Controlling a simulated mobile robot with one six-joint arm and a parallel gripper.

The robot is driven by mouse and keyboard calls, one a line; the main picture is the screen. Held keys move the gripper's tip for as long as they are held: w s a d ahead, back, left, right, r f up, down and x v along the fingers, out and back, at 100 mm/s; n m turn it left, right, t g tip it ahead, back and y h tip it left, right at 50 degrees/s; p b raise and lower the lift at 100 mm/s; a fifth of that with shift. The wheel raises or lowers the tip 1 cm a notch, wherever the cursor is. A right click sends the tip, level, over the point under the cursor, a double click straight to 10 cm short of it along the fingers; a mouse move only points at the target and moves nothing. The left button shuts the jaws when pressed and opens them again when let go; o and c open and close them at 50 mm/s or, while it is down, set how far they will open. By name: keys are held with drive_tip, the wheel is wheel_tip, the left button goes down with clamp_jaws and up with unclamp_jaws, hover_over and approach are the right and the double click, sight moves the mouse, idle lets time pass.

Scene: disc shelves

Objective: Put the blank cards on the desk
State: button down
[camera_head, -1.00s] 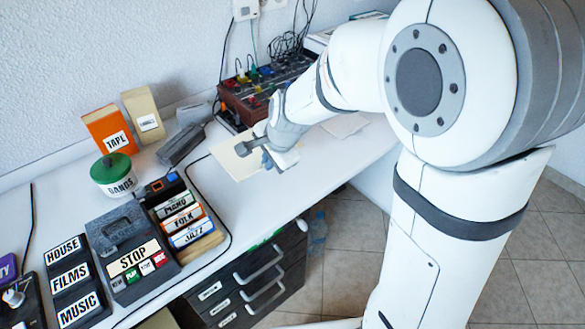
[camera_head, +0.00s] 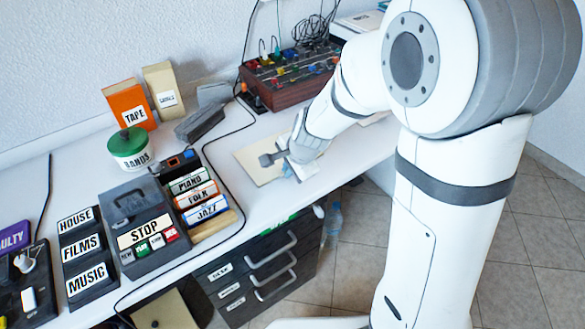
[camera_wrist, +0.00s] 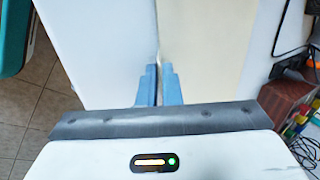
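A cream blank card (camera_head: 256,165) is at the front part of the white desk in the head view, flat or nearly so; I cannot tell whether it touches the desktop. My gripper (camera_head: 287,166) is at its right side, and the arm partly covers that area. In the wrist view, the blue fingers of my gripper (camera_wrist: 158,88) are close together, with the edge of the cream card (camera_wrist: 205,50) running between them. The white desk (camera_wrist: 95,45) shows to the left of that edge.
A dark red mixer (camera_head: 290,78) with cables stands behind. Label blocks (camera_head: 195,190), a STOP machine (camera_head: 135,225), and a green-lidded tin (camera_head: 131,148) stand to the left. Black drawers (camera_head: 270,265) are below the desk. A cream panel (camera_head: 160,312) shows low in front.

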drive_tip(key=c, duration=1.6)
unclamp_jaws()
drive_tip(key=p+v, duration=0.4)
drive_tip(key=v, duration=0.8)
drive_tip(key=s+d+r+n+g+h, duration=0.2)
drive_tip(key=s+d+r+n, duration=0.1)
drive_tip(key=s+d+n, duration=0.8)
drive_tip(key=s+d, duration=0.1)
drive_tip(key=s, duration=0.2)
drive_tip(key=shift+s+d+r+h, duration=0.2)
drive_tip(key=shift+s+r+h, duration=0.1)
drive_tip(key=shift+h, duration=0.1)
